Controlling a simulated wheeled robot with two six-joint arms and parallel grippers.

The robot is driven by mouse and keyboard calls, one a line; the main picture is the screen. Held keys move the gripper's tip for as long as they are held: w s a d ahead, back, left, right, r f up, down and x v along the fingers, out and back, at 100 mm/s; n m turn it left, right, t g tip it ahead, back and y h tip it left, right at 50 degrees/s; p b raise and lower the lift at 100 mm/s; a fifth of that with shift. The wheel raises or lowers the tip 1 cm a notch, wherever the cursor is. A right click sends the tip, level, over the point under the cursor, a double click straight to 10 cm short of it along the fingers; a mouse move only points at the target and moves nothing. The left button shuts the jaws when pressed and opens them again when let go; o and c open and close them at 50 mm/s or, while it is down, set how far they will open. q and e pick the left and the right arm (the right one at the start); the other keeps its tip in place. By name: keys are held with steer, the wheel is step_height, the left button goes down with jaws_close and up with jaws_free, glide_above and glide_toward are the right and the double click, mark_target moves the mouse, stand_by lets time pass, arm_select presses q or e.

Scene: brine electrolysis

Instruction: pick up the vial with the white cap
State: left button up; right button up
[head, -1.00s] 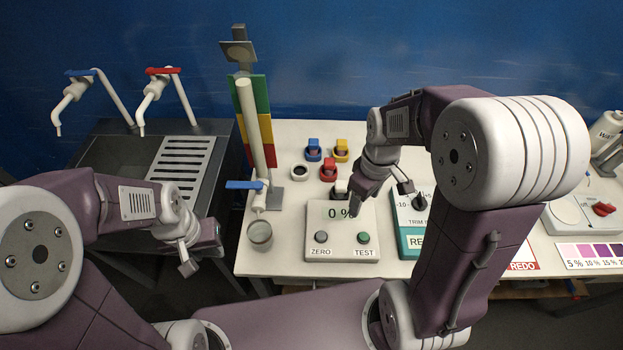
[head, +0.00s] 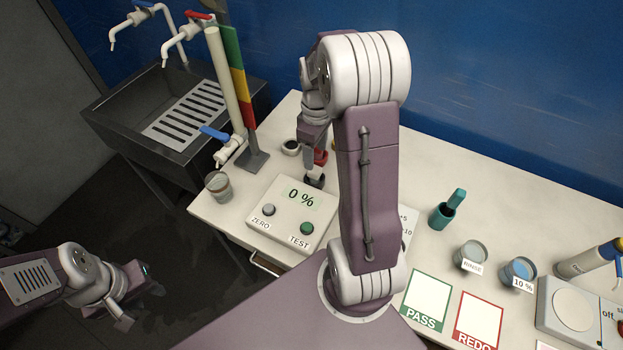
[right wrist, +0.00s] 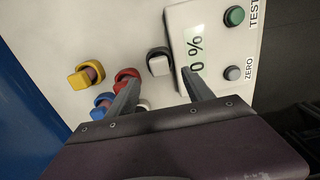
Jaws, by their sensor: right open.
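The vial with the white cap (right wrist: 158,64) stands in a dark round holder beside the display box in the right wrist view. In the head view only the dark holder (head: 315,181) shows clearly. My right gripper (right wrist: 161,79) is open and empty, with its fingertips on either side of the line to the white cap, just short of it in the picture. In the head view my right gripper (head: 312,160) is over the vials, partly hidden by my arm. My left gripper (head: 134,300) hangs off the table at lower left; its jaw opening is unclear.
Yellow (right wrist: 84,76), red (right wrist: 126,76) and blue (right wrist: 103,100) capped vials stand close by. The display box (head: 284,212) reads 0 %. A valve column (head: 228,90) and glass cup (head: 219,186) stand left; labelled cups (head: 470,256) and PASS/REDO cards stand right.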

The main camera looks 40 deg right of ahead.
mark_target(315, 170)
steer(key=f, duration=0.3)
steer(key=shift+w+a+f, duration=0.1)
steer(key=shift+a, duration=0.1)
steer(key=shift+d+f, duration=0.15)
steer(key=shift+f, duration=0.2)
step_height(315, 170, down, 5)
steer(key=shift+d+f+p, duration=0.1)
steer(key=shift+p, duration=0.2)
jaws_close()
steer(key=shift+r, duration=0.2)
